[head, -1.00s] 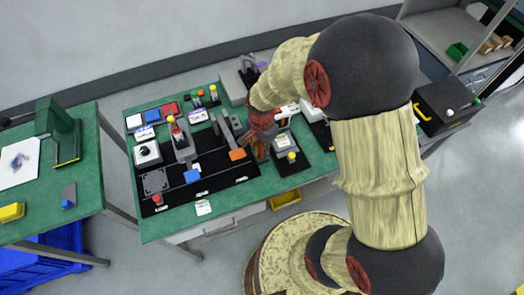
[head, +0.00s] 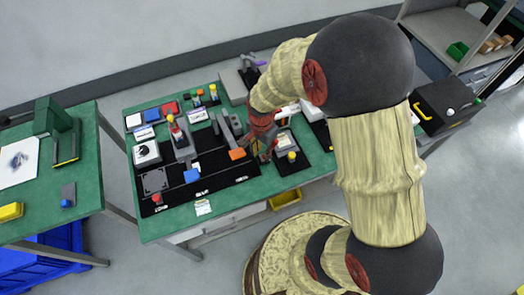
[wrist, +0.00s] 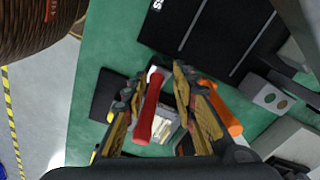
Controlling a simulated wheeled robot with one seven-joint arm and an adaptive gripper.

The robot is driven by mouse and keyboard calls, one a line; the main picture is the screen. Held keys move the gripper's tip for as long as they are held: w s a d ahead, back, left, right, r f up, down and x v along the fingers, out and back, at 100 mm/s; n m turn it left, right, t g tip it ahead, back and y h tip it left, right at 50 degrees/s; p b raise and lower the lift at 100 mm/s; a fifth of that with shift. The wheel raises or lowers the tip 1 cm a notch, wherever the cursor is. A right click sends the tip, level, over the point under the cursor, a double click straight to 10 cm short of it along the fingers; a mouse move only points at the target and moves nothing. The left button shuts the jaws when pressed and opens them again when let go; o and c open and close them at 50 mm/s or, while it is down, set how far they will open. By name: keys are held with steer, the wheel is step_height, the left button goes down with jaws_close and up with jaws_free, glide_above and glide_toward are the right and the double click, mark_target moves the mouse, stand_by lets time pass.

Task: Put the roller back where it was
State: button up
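A short red-handled tool with a pale end, which looks like the roller (wrist: 147,112), shows between my fingers in the wrist view. It lies over a grey fixture with a shiny plate (wrist: 164,130). My gripper (wrist: 156,80) has its fingers spread to either side of the red handle, with a gap visible on the right; I see no firm grip. In the head view my gripper (head: 264,148) is low over the green bench (head: 225,222), beside the fixture with a yellow knob (head: 291,155). The roller is too small to make out there.
An orange-ended lever (head: 237,154) stands close left of my gripper; its orange part also shows in the wrist view (wrist: 222,110). A black mat (head: 220,183) with several fixtures fills the bench's middle. A black box (head: 447,104) stands at the right.

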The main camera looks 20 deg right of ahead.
steer(key=shift+r, duration=0.1)
step_height(320, 180, up, 13)
steer(key=p, duration=0.4)
step_height(320, 180, up, 12)
steer(key=n+t, duration=0.2)
steer(key=n, duration=0.3)
glide_above(262, 157)
steer(key=s, duration=0.4)
steer(key=s+r+n+t, duration=0.3)
steer(key=s+r+n, duration=0.4)
steer(key=s+r, duration=0.2)
steer(key=shift+s+r+n+t, duration=0.15)
steer(key=shift+s+n+t, duration=0.15)
steer(key=shift+s, duration=0.25)
steer(key=shift+f+b, duration=0.6)
steer(key=shift+b, duration=0.25)
steer(key=shift+o, duration=0.4)
